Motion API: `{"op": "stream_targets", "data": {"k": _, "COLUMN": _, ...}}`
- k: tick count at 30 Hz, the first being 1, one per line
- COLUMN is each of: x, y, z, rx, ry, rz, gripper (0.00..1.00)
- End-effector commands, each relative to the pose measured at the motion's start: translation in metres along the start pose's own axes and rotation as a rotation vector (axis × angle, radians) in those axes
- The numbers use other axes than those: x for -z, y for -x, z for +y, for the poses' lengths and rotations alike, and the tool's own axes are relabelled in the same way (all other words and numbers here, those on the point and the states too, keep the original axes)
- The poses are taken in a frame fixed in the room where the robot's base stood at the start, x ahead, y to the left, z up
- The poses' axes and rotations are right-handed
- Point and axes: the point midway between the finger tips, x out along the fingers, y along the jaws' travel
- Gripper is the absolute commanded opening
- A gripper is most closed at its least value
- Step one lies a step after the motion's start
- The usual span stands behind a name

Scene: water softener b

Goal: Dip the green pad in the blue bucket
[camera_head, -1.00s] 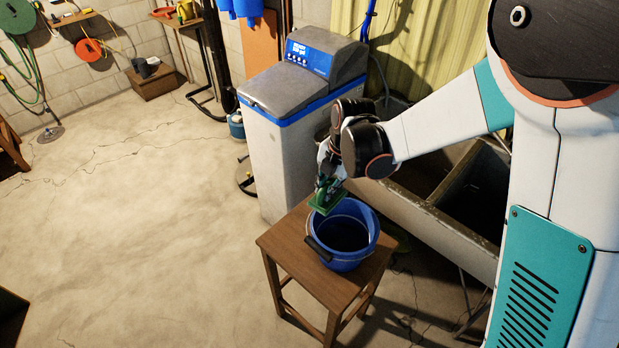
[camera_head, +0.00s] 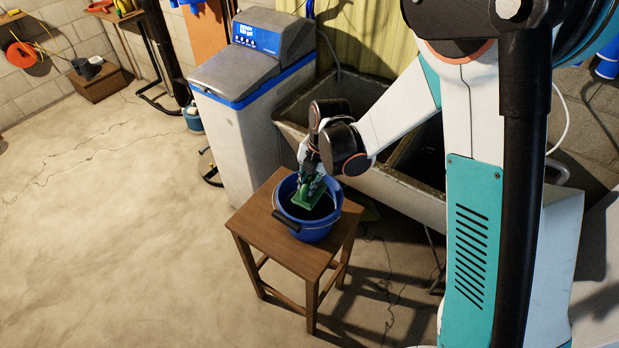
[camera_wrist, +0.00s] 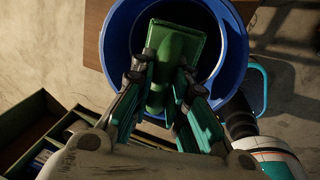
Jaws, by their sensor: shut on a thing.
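The blue bucket (camera_head: 312,228) stands on a wooden stool and holds dark contents. It also shows in the wrist view (camera_wrist: 238,62). My gripper (camera_head: 309,184) points down over the bucket's opening. It is shut on the handle of the green pad (camera_head: 309,198). In the wrist view the green pad (camera_wrist: 188,36) lies inside the outline of the bucket's rim, with both fingers on its handle. Whether the pad touches the liquid cannot be told.
The wooden stool (camera_head: 262,234) has a small top around the bucket. A grey water softener (camera_head: 234,128) stands behind it on the left. A stone sink (camera_head: 292,112) is behind and to the right. The floor (camera_head: 110,240) at left is clear.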

Motion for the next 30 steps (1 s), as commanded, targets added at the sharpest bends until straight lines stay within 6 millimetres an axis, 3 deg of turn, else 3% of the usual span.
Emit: {"op": "stream_targets", "data": {"k": 30, "x": 0.000, "y": -0.108, "z": -0.021, "rx": 0.000, "ry": 0.000, "rz": 0.000, "gripper": 0.00}}
